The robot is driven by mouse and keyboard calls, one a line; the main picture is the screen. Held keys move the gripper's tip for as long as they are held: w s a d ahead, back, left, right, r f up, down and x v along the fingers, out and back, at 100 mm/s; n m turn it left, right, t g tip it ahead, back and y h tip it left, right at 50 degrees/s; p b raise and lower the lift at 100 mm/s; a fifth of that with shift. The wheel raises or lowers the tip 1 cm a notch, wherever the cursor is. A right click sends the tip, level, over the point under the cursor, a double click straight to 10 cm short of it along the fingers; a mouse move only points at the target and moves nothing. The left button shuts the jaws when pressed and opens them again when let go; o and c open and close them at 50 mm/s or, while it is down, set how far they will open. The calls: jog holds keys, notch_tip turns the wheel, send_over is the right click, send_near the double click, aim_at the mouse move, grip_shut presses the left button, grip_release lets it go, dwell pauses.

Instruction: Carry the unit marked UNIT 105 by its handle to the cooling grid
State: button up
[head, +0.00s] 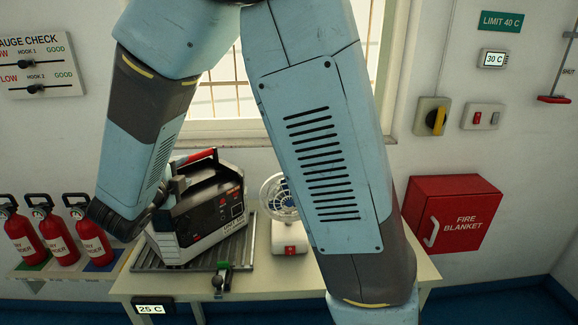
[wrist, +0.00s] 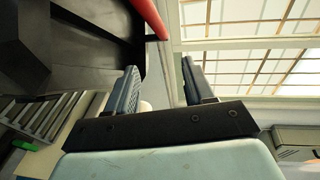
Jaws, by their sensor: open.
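A white and dark unit (head: 208,222) with a black carrying frame and a red-topped handle (head: 197,159) stands upright on the ribbed cooling grid (head: 238,252) on the table. Its front label is too small to read surely. My gripper (wrist: 160,78) is open and empty, close to the unit's left side in the head view, partly hidden by my own arm there. In the wrist view, the red handle (wrist: 148,14) lies beyond the fingertips, not between them. The dark unit body fills the left, and the grid's slats (wrist: 45,115) show below it.
A small fan (head: 284,205) stands right of the unit. A green-topped clamp-like part (head: 222,277) sits at the grid's front edge. Several red extinguishers (head: 60,240) stand at left. A red fire blanket box (head: 455,215) hangs at right. The window is behind.

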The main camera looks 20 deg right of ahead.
jog(key=s+d+r+m+g, duration=0.2)
jog(key=s+d+m+g, duration=0.3)
jog(key=d+m, duration=0.65)
jog(key=s+d+r+m+g, duration=0.2)
jog(key=s+d+m+g, duration=0.35)
jog(key=d+m, duration=0.6)
jog(key=s+r+m+t+y, duration=0.2)
jog(key=s+m+y, duration=0.6)
jog(key=m, duration=1.7)
jog(key=s+r, duration=0.2)
jog(key=s, duration=0.3)
jog(key=shift+a+r+m, duration=0.15)
jog(key=shift+a+m, duration=0.15)
jog(key=shift+a, duration=0.05)
jog(key=shift+c, duration=0.5)
jog(key=shift+c, duration=0.5)
jog(key=shift+d, duration=0.15)
